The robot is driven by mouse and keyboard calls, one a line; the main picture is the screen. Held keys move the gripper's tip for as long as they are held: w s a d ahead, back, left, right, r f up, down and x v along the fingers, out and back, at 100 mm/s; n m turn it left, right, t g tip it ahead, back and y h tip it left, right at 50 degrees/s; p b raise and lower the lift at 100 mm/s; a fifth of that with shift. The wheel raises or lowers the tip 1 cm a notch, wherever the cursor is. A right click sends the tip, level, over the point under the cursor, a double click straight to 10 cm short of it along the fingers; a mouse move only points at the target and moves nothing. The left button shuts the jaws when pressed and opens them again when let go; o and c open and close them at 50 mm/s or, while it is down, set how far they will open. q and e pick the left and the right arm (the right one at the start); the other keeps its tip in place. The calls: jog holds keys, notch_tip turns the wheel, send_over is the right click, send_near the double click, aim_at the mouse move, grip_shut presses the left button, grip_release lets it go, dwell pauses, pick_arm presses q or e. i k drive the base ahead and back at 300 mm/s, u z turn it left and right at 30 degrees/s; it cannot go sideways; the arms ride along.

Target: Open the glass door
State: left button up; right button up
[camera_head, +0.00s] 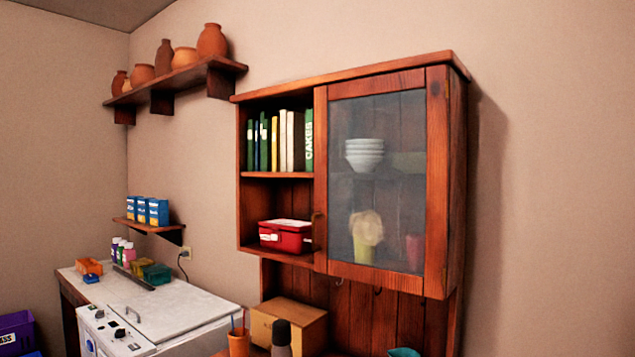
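The glass door (386,240) is the wood-framed right part of the wall cabinet (280,90). It is shut flush with the cabinet front. A small dark handle (319,226) sits low on the left edge of its frame. A hinge shows at the upper right edge. Behind the glass I see stacked white bowls (364,154), a pale yellowish item (366,232) and a pinkish item (413,250). Neither of my grippers is in view.
Left of the door are open shelves with books (284,140) and a red box (286,236). Below stand a cardboard box (290,322), a dark bottle (281,338) and an orange cup (239,340). A white appliance (160,318) is at lower left. The wall right of the cabinet is clear.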

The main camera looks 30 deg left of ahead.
aim_at(431, 284)
jog(key=u, duration=0.85)
jog(key=k, duration=1.2)
jog(key=u, duration=0.2)
jog(key=i, duration=0.7)
jog(key=u, duration=0.7)
jog(key=i, duration=1.8)
jog(key=z, duration=0.2)
